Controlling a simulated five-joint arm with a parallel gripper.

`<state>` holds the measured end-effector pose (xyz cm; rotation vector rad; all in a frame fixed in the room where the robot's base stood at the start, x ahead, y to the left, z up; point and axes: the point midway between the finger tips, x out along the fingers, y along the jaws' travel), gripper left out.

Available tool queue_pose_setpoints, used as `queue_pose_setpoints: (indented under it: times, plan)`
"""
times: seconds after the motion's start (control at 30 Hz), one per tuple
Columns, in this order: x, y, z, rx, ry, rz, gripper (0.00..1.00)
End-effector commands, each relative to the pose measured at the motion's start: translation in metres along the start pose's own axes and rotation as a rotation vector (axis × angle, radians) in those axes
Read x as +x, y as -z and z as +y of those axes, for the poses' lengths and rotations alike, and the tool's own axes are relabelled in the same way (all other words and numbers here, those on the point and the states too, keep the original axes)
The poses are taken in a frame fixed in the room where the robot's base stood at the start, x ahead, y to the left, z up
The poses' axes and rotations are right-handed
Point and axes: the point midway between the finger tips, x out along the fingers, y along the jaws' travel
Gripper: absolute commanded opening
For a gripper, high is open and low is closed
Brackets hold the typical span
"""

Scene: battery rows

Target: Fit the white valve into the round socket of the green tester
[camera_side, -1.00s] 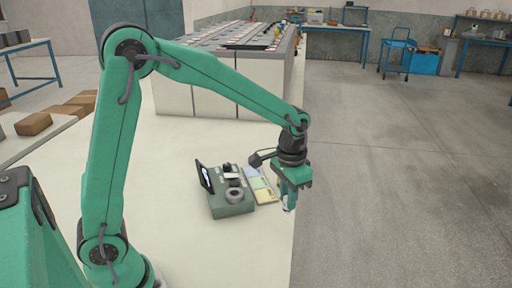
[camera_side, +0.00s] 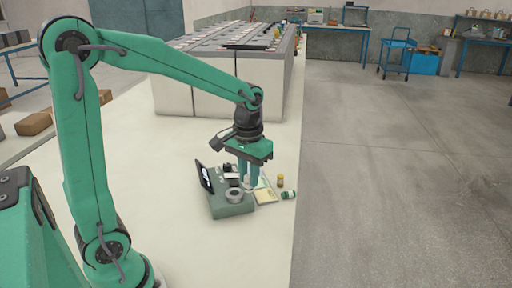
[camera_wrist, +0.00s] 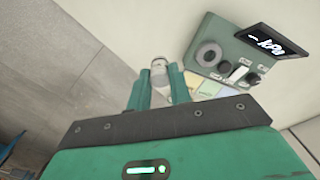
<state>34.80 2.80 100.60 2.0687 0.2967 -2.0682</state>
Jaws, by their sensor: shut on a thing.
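The green tester (camera_side: 235,211) stands on the white bench top, with a raised dark screen at its left. Its round grey socket (camera_side: 234,195) faces up and looks empty; it also shows in the wrist view (camera_wrist: 208,54). My gripper (camera_side: 249,187) is over the tester's right edge, to the right of the socket. In the wrist view my gripper (camera_wrist: 161,84) is shut on the pale, glassy white valve (camera_wrist: 160,70), whose rounded end shows between the fingers. The valve is apart from the socket there. In the side view the fingers mostly hide it.
A small yellow cylinder (camera_side: 280,181) and a lying green-and-white cylinder (camera_side: 289,195) are near the bench's right edge. Coloured pads (camera_side: 266,197) lie right of the tester. Grey-topped cabinets (camera_side: 205,80) stand behind. The bench left of the tester is clear.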

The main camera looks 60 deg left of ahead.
Motion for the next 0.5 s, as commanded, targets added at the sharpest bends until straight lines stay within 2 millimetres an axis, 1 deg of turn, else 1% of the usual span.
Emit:
queue_pose_setpoints:
  times: [0.17, 0.5]
  plan:
    - [0.012, 0.008, -0.017, -0.004, 0.001, -0.003, 0.0]
    - [0.044, 0.032, -0.066, -0.003, 0.0, -0.004, 0.0]
